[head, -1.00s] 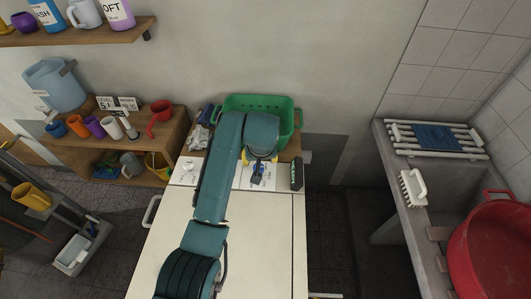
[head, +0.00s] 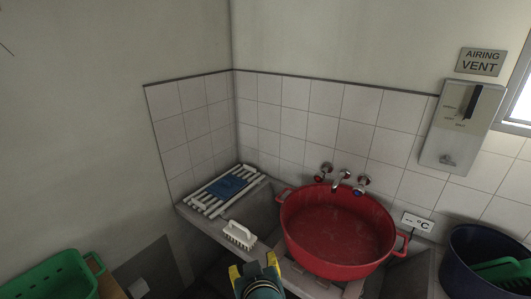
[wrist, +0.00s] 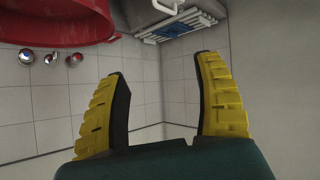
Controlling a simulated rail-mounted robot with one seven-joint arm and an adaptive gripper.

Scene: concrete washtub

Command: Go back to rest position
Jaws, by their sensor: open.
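My gripper (head: 256,273) shows at the bottom centre of the head view, with yellow finger pads on a teal body. In the wrist view my gripper (wrist: 163,105) has its two yellow and black fingers spread wide apart, with nothing between them. It is in front of the washtub, just below the white scrubbing brush in the head picture. Most of my arm is out of the head view.
A red basin (head: 335,262) with water sits on the concrete washtub. A white brush (head: 239,235) and a slatted rack (head: 222,191) with a blue cloth lie left of it. A green basket (head: 52,280) is lower left; a dark blue tub (head: 455,262) is right.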

